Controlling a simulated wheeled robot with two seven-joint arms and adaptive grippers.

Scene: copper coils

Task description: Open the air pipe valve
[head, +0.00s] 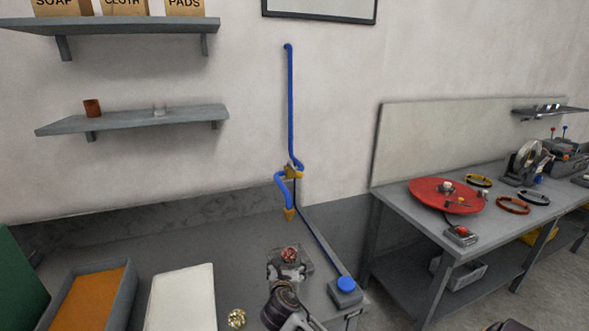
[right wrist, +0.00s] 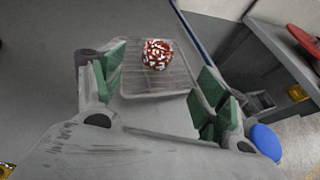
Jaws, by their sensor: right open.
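A blue air pipe (head: 291,105) runs down the wall at the back of the near bench. Its yellow-brass valve (head: 293,172) sits at the bend, and the pipe then curves down to a brass nozzle (head: 289,214). The handle's exact position is too small to tell. My right gripper (head: 288,264) is over the bench, below and in front of the nozzle, apart from the valve. In the right wrist view the gripper (right wrist: 163,75) has its green-padded fingers spread wide. A red-and-white speckled round piece (right wrist: 157,54) lies on a mesh plate beyond the fingers, not gripped. My left gripper is out of view.
A grey box with a blue button (head: 346,285) stands at the bench's right edge. At left are an orange-filled tray (head: 127,302) and a white slab (head: 181,297); brass wool (head: 237,318) lies nearby. A shelf (head: 130,121) hangs left of the pipe. Space before the valve is clear.

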